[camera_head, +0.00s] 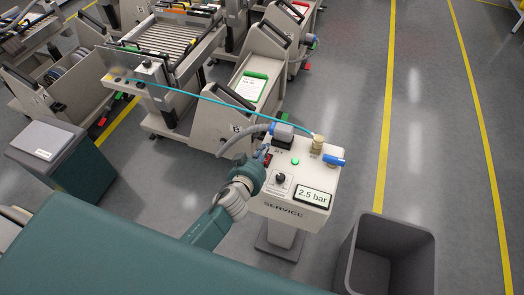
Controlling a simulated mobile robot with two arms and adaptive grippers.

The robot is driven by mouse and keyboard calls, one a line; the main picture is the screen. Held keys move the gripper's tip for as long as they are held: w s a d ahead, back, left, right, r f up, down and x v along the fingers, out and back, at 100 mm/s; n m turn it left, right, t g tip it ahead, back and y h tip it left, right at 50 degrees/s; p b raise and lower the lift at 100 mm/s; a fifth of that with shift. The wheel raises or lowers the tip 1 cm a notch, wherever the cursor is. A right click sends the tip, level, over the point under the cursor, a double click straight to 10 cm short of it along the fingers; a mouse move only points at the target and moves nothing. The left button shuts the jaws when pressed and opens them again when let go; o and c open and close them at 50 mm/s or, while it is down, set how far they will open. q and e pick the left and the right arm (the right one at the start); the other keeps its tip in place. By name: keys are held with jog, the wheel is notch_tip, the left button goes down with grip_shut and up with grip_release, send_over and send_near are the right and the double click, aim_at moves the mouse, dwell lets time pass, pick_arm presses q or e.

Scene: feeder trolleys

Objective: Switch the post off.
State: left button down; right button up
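The service post (259,207) stands in the middle of the camera_head view, with a white top panel. A display (313,197) on it reads 2.5 bar. The panel also carries a black knob (280,179), a lit green lamp (295,161) and a red switch (267,160). My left gripper (264,154) is at the panel's left edge, right beside the red switch. Whether it touches the switch cannot be told. Its fingers are small and partly hidden by my wrist, so their opening is unclear. My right gripper is out of view.
A grey plug (281,131) with a hose and a brass fitting (317,143) with a teal hose and blue lever (334,160) are at the panel's back. Feeder trolleys (225,125) stand behind. A grey open bin (424,245) is at right; the floor beyond is free.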

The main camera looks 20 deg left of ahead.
pick_arm(q)
jog(key=r+p, duration=0.2)
jog(key=w+r+p, duration=0.1)
jog(key=r+p, duration=0.1)
jog(key=shift+a+r, duration=0.1)
jog(key=shift+r, duration=0.1)
jog(key=shift+s+f+b, duration=0.15)
jog(key=shift+s+b, duration=0.25)
jog(key=shift+s, duration=0.45)
jog(key=r+b+v, duration=0.1)
jog(key=v, duration=0.7)
jog(key=shift+r, duration=0.1)
